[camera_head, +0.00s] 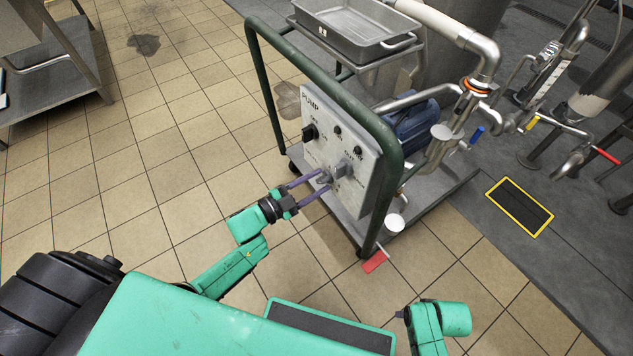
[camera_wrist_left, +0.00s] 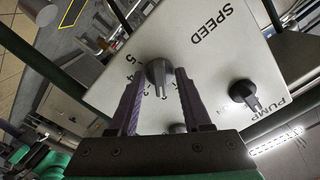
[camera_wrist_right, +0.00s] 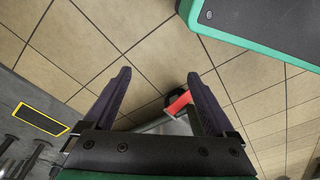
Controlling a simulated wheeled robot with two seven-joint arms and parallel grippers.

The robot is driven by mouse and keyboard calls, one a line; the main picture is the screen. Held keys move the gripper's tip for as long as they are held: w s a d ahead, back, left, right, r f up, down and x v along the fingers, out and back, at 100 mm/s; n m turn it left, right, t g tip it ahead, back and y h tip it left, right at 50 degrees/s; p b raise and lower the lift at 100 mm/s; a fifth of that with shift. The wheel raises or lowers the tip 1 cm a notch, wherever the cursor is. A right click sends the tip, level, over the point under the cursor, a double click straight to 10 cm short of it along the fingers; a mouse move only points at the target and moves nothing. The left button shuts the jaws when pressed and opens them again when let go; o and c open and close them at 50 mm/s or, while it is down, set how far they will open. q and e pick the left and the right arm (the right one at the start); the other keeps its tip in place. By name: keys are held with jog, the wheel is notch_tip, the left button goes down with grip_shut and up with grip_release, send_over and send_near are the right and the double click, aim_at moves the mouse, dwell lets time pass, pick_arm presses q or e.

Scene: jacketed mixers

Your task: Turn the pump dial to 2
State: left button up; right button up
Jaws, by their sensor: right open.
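The pump panel (camera_head: 345,125) is a white plate on a green-framed cart. The grey dial (camera_head: 324,178) sits low on its face; in the left wrist view the dial (camera_wrist_left: 159,73) has a pointer aimed toward the picture's bottom. Digits such as 5 and 4 show beside it; lower ones are partly hidden, so I cannot read its setting. My left gripper (camera_head: 325,180) is open, its purple fingers on either side of the dial with small gaps; it also shows in the left wrist view (camera_wrist_left: 159,78). My right gripper (camera_wrist_right: 158,80) is open and empty above the floor.
A black knob (camera_head: 310,132) and a second grey knob (camera_head: 346,168) are also on the panel. A metal tray (camera_head: 355,30) rests on the cart's top shelf. A red pedal-like piece (camera_head: 375,261) is near the floor.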

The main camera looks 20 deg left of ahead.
dwell(0.4)
pick_arm(q)
jog(key=p+v, duration=0.1)
jog(key=v, duration=1.3)
jog(key=shift+s+p, duration=0.25)
jog(key=shift+p, duration=0.1)
pick_arm(e)
jog(key=s+f, duration=0.1)
jog(key=s+d+f, duration=0.1)
jog(key=f, duration=0.1)
jog(key=shift+s, duration=0.15)
pick_arm(q)
jog(key=shift+a, duration=0.1)
